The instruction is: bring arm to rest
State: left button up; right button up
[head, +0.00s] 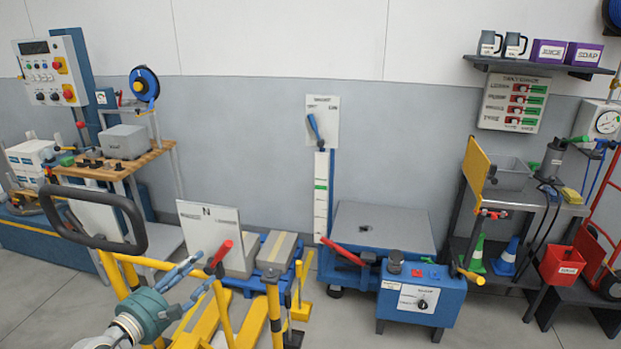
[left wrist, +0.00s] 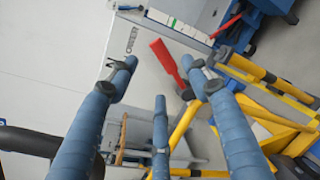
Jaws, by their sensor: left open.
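My left arm comes in at the lower left of the head view, with a teal wrist. My left gripper (head: 198,276) has blue fingers spread apart with nothing between them. In the left wrist view the open fingers of the left gripper (left wrist: 162,82) reach away from the camera. A red lever (head: 220,253) on a yellow frame is close to the fingertips in the head view. The red lever (left wrist: 168,62) shows beyond the fingers in the left wrist view; whether they touch it I cannot tell. My right gripper is not in view.
A yellow pallet truck (head: 205,322) with a black loop handle (head: 143,222) stands around my left arm. A blue control box (head: 420,300) and a grey-topped lift table (head: 385,225) stand to the right. A workbench (head: 130,165) is at the left. Open floor lies at front right.

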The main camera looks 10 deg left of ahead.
pick_arm(q)
jog(key=s+a+f+n+g+y, duration=0.1)
jog(key=s+a+f+n+y, duration=0.15)
jog(key=f+n, duration=0.65)
jog(key=s+a+f+n+g+y, duration=0.15)
jog(key=s+a+f+n, duration=0.35)
jog(key=f, duration=0.8)
jog(key=s+d+f+n+g, duration=0.1)
jog(key=s+f+n+g, duration=0.1)
jog(key=s+f+n, duration=0.45)
jog(key=s+d+f+n+g, duration=0.2)
jog(key=f+n, duration=0.2)
jog(key=f, duration=0.5)
jog(key=s+d+f+n+g, duration=0.2)
jog(key=s+d+f+n, duration=0.3)
jog(key=s+f, duration=0.35)
jog(key=s+d+f+n+g, duration=0.35)
jog(key=s+f+n, duration=0.25)
jog(key=s+f, duration=0.3)
jog(key=s+d+f+n+g, duration=0.1)
jog(key=s+d+f+n, duration=0.1)
jog(key=s+d, duration=0.4)
jog(key=s+d+f+n+g+h, duration=0.1)
jog(key=s+d+n, duration=0.4)
jog(key=s, duration=0.5)
notch_tip(320, 180, down, 2)
jog(key=shift+s+d+f+g, duration=0.1)
jog(key=shift+s+d+g, duration=0.2)
jog(key=shift+d+g, duration=0.5)
